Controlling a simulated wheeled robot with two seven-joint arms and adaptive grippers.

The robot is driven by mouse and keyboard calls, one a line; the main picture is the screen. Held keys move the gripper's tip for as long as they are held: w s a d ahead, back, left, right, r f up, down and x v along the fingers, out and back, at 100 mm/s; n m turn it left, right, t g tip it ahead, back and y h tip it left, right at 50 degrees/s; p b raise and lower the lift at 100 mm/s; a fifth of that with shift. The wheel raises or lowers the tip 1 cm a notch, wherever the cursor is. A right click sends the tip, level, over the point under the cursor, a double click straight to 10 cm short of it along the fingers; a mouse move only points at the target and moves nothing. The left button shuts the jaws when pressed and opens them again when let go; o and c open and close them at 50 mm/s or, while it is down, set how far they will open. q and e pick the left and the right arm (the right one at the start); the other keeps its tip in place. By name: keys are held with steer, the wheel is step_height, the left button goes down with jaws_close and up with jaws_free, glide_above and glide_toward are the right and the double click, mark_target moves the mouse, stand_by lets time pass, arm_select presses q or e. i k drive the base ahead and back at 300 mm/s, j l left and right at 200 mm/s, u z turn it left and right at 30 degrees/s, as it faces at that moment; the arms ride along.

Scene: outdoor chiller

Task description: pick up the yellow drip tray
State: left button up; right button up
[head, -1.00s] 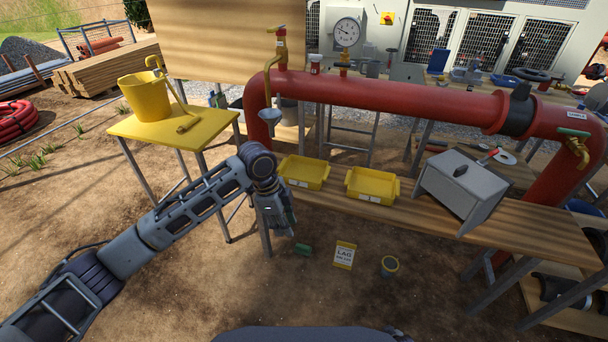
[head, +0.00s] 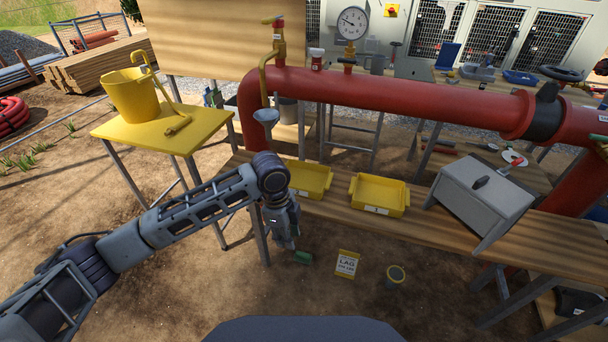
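Two yellow trays lie side by side on the wooden bench (head: 450,231) in the head view. The left yellow tray (head: 318,181) is partly hidden by my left arm. The right yellow tray (head: 379,194) is in full view, with a white label on its front. I cannot tell which one is the drip tray. My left gripper (head: 286,243) hangs pointing down by the bench's front edge, just below and left of the left tray. My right gripper is not in view.
A grey box (head: 482,195) stands right of the trays. A red pipe (head: 400,88) runs above the bench, with a funnel (head: 266,116) at its left. A yellow table (head: 165,134) carries a yellow bucket (head: 135,96). A yellow sign (head: 347,263) and a can (head: 396,275) are on the ground.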

mark_target(310, 180)
steer(key=i, duration=1.05)
